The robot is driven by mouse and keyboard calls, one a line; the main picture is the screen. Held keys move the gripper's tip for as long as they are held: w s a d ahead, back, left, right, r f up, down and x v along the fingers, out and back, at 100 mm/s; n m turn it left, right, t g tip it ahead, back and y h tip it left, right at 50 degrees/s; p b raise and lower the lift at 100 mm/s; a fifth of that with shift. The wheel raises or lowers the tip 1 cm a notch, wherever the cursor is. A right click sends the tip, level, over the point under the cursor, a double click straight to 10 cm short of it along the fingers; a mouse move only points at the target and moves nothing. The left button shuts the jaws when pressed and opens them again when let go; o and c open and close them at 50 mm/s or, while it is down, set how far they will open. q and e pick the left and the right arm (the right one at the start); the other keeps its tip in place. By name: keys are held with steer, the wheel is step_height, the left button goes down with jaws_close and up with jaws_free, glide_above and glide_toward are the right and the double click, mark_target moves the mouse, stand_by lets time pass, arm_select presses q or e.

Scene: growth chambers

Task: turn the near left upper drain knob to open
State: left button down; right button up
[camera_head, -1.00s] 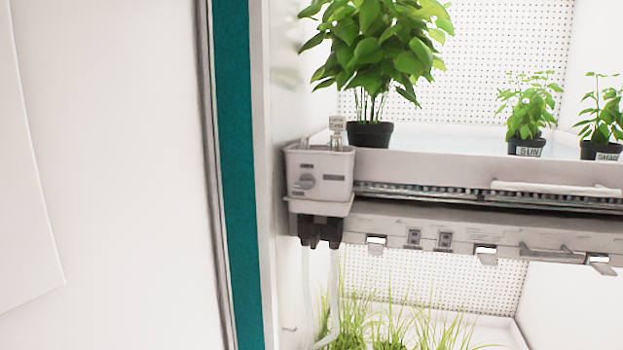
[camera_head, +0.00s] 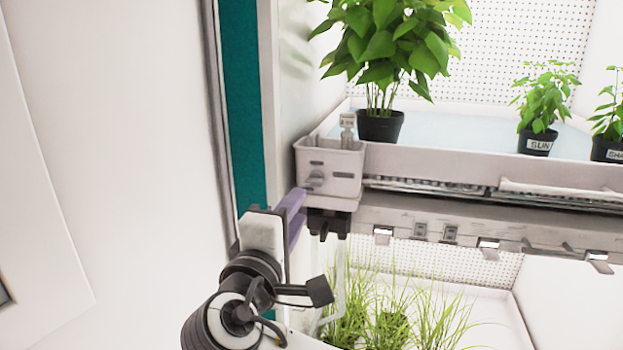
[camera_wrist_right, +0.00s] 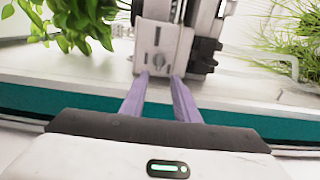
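The drain knob (camera_head: 315,180) is a small grey knob on the front of the pale grey drain box (camera_head: 343,170), at the left end of the upper tray. It also shows in the right wrist view (camera_wrist_right: 158,61), just ahead of the fingertips. My right gripper (camera_head: 298,205) has come up from below, with its purple fingers just below and left of the knob. In the right wrist view its two fingers (camera_wrist_right: 160,78) are apart with nothing between them, close to the box front. Whether they touch the box I cannot tell. My left gripper is not in view.
The upper tray (camera_head: 450,162) holds a large leafy plant (camera_head: 385,45) and small potted plants. Black fittings (camera_head: 328,221) and pale tubes hang under the drain box. Grass-like plants (camera_head: 395,310) stand below. A teal-edged door frame (camera_head: 240,110) is close on the left.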

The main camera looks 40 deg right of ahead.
mark_target(313, 185)
steer(key=p+x, duration=0.1)
steer(key=x, duration=0.9)
steer(key=shift+d+r, duration=0.1)
steer(key=c, duration=0.7)
